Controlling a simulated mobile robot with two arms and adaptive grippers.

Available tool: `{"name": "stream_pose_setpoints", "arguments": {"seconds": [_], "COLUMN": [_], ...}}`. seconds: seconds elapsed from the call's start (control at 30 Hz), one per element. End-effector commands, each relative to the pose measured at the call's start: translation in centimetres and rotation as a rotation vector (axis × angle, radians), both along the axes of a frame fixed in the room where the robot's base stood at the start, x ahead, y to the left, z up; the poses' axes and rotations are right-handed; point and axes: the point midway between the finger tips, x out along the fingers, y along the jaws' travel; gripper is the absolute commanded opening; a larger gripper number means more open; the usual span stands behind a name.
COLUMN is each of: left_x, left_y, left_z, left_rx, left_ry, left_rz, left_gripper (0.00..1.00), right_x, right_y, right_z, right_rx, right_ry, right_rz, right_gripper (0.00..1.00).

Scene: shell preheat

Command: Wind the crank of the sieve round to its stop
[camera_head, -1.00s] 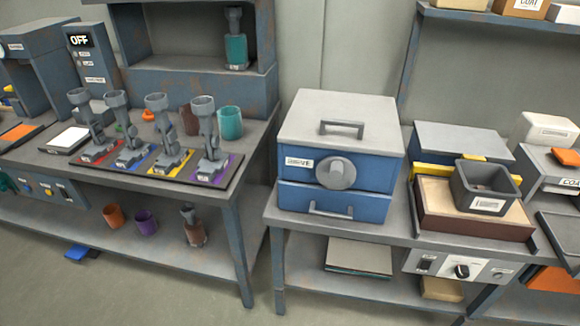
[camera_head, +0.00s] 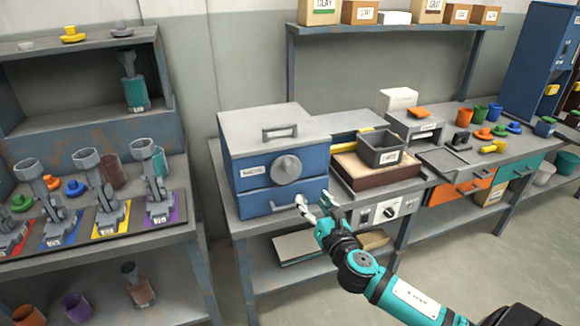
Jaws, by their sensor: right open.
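The sieve (camera_head: 248,181) is a blue box with a grey lid and a top handle, standing at the left end of the grey bench. A round grey disc with a raised hub, which looks like its crank (camera_head: 286,169), is on its front face. Below is a drawer front with a handle, partly hidden. My right gripper (camera_head: 314,204) is open, with pale fingertips at the lower right of the sieve's front, below and right of the disc. Nothing shows between its fingers. I cannot tell whether it touches the drawer handle. My left gripper is out of view.
A grey bin (camera_head: 383,150) on a brown tray (camera_head: 365,179) stands right of the sieve. A control panel (camera_head: 386,213) is on the bench front. The left bench holds several grey devices on coloured pads. The floor in front is open.

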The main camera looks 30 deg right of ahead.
Motion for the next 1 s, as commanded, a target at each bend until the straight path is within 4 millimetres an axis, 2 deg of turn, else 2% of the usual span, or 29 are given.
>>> {"name": "stream_pose_setpoints", "arguments": {"seconds": [0.17, 0.5, 0.7, 0.8, 1.0], "left_x": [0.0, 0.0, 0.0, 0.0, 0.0], "left_y": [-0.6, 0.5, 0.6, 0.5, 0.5], "left_z": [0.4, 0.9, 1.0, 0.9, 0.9], "left_rx": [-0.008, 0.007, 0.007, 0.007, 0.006], "left_ry": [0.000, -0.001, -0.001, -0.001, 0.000], "left_rz": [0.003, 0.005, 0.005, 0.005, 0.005], "left_gripper": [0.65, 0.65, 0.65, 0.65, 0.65], "right_x": [2.4, 9.7, 13.6, 14.9, 16.4], "right_y": [-0.6, -2.3, -3.2, -3.5, -3.9], "right_z": [0.3, 0.2, 0.1, 0.0, 0.0], "right_rx": [-0.004, 0.002, 0.003, 0.003, 0.001], "right_ry": [-0.004, -0.003, -0.001, -0.002, 0.000], "right_rz": [-0.001, -0.002, -0.001, 0.000, 0.001], "right_gripper": [0.53, 0.53, 0.53, 0.53, 0.53]}}
